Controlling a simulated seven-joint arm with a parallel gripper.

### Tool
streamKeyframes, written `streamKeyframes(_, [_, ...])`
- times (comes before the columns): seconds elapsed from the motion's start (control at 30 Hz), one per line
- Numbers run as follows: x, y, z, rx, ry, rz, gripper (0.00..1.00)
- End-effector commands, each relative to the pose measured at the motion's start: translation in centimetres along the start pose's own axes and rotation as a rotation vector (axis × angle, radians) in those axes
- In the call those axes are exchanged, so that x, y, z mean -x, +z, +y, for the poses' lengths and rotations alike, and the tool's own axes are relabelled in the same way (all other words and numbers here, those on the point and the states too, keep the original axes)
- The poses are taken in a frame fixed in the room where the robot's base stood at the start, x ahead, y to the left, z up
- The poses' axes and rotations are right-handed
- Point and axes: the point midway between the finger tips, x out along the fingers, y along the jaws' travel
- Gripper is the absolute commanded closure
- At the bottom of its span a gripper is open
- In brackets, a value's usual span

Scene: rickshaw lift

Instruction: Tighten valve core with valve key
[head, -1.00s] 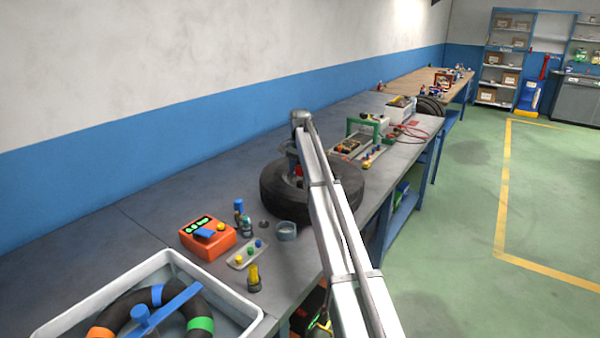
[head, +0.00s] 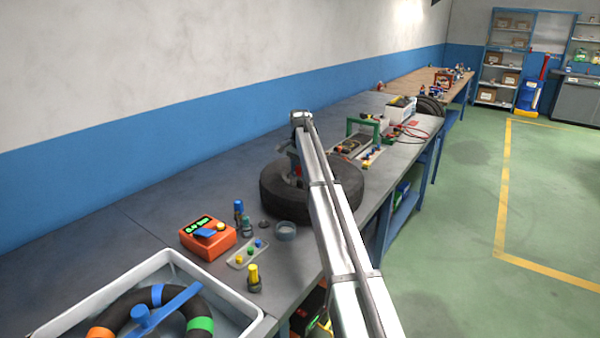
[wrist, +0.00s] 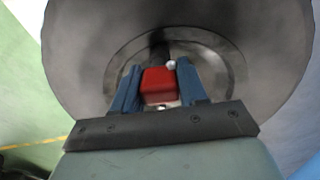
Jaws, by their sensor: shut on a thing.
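The tire (head: 275,197) lies flat on the grey workbench, and its hub fills the wrist view (wrist: 85,50). My gripper (wrist: 160,85) is shut on a red-headed tool, which I take to be the valve key (wrist: 158,80). A dark shaft and a small pale round piece show just beyond the red head, over the hub. I cannot tell whether the key's tip touches the valve core, which is hidden behind the red head. In the head view my arm covers part of the tire, and the key shows only as a small red spot.
An orange device (head: 207,238), a small tray with colored pegs (head: 244,253), a blue bottle (head: 239,213), a grey ring (head: 286,231) and a yellow-topped bottle (head: 254,278) stand in front of the tire. A white basin (head: 80,313) holds a striped tube.

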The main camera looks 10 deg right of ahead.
Motion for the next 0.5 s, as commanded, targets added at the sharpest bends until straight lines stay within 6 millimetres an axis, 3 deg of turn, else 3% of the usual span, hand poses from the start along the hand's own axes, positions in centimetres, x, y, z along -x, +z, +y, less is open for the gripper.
streamKeyframes(0.5, [-0.01,0.0,-0.01,-0.513,0.0,0.0,0.81])
